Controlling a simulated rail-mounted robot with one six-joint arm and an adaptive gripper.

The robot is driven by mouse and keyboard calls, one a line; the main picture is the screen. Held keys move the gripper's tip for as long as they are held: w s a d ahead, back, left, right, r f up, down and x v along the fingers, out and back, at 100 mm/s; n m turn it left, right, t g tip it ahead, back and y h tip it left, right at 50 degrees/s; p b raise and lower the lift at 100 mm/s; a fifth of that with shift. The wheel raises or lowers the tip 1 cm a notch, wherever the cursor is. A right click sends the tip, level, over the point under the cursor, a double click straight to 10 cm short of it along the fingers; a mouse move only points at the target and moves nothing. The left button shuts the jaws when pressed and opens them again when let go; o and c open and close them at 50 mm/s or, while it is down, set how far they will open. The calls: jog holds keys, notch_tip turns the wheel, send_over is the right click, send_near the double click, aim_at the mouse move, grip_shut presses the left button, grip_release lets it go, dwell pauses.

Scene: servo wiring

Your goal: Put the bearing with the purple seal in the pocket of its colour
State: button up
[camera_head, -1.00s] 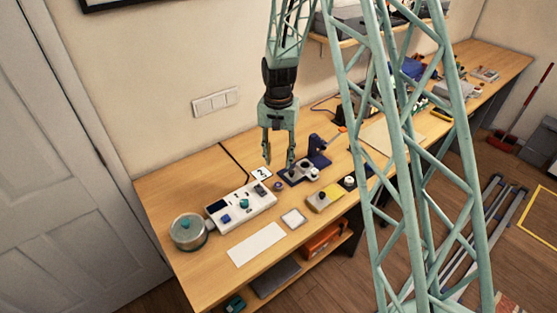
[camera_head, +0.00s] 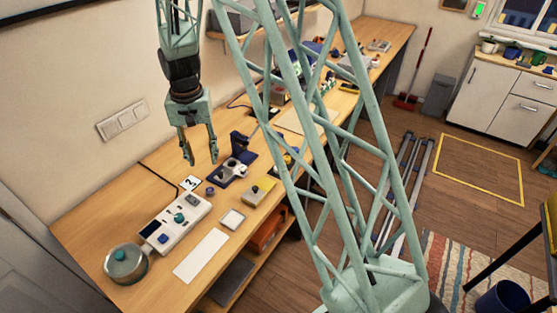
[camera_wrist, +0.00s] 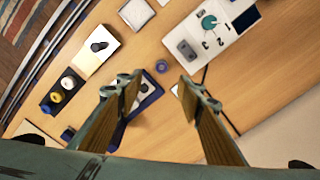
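A small purple ring, likely the purple-sealed bearing (camera_head: 210,191), lies flat on the bench near the numbered card. In the wrist view the purple ring (camera_wrist: 162,66) shows ahead of the gap between my fingertips. My gripper (camera_head: 202,161) is open and empty above the bench, behind the ring in the head view; its two fingers (camera_wrist: 160,92) stand apart in the wrist view. A dark block (camera_wrist: 62,92) holds round pieces, one yellow-topped and one white. I cannot make out a purple pocket.
A navy fixture with a post (camera_head: 237,160) stands right of the ring. My mast hides part of the bench.

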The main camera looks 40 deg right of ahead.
jog(key=s+r+n+t, duration=0.1)
jog(key=s+r, duration=0.9)
jog(key=r, duration=0.3)
jog(key=s+r+n+t, duration=0.1)
jog(key=s+r+n, duration=0.1)
jog(key=s+r, duration=0.95)
jog(key=s+r+n, duration=0.1)
jog(key=s+r, duration=0.3)
jog(key=s, duration=0.8)
jog(key=s+r+n+t, duration=0.1)
jog(key=s+r, duration=0.2)
jog(key=s, duration=0.9)
jog(key=shift+a+r+n+t, duration=0.15)
jog(key=shift+r+n+t, duration=0.15)
jog(key=shift+r, duration=0.05)
jog(key=shift+o, duration=0.5)
